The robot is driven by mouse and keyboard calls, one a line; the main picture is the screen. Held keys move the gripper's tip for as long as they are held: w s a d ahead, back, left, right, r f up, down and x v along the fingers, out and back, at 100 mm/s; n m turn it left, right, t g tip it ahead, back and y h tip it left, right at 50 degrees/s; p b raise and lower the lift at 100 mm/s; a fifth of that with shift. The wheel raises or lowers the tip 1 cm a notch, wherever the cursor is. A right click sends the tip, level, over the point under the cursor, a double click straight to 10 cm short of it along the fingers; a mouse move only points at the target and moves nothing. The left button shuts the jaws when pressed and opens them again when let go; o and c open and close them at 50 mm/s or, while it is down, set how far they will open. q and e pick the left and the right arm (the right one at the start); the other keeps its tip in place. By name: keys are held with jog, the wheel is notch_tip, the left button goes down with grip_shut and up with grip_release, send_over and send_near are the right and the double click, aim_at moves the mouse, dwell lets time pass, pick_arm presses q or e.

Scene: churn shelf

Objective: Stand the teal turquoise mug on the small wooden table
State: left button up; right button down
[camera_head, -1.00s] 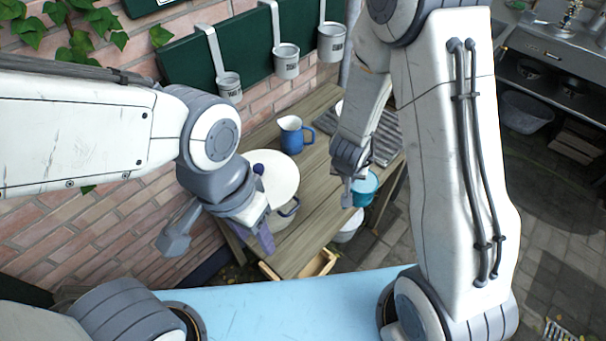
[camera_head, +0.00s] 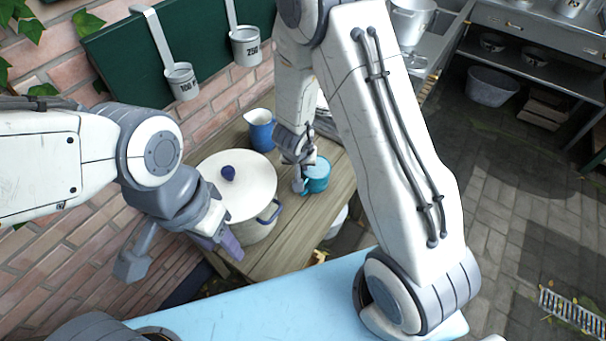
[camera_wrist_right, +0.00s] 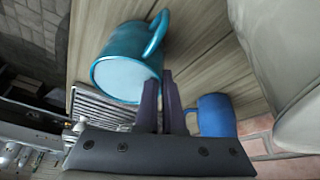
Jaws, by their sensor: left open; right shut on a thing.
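The teal mug (camera_head: 316,181) is at the right side of the small wooden table (camera_head: 290,244) in the head view, its opening facing up. My right gripper (camera_head: 301,182) is shut on it at its left side. In the right wrist view the mug (camera_wrist_right: 122,55) has a pale inside and a looped handle, and the fingers (camera_wrist_right: 161,78) meet its wall near the rim. I cannot tell whether its base touches the tabletop. My left gripper (camera_head: 182,252) is open and empty, left of the table's front corner.
A large white lidded pot (camera_head: 240,185) with a blue knob stands left of the mug. A blue jug (camera_head: 260,131) stands behind it. A slatted rack (camera_wrist_right: 97,105) lies near the mug. Measuring cups (camera_head: 182,82) hang above. Bare planks show in front of the mug.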

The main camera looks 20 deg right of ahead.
jog(key=shift+f+b, duration=0.3)
jog(key=shift+f, duration=0.4)
pick_arm(q)
jog(key=shift+f, duration=0.75)
pick_arm(e)
jog(key=shift+r, duration=0.1)
jog(key=c, duration=1)
grip_release()
jog(key=shift+d, duration=0.1)
jog(key=shift+c, duration=0.2)
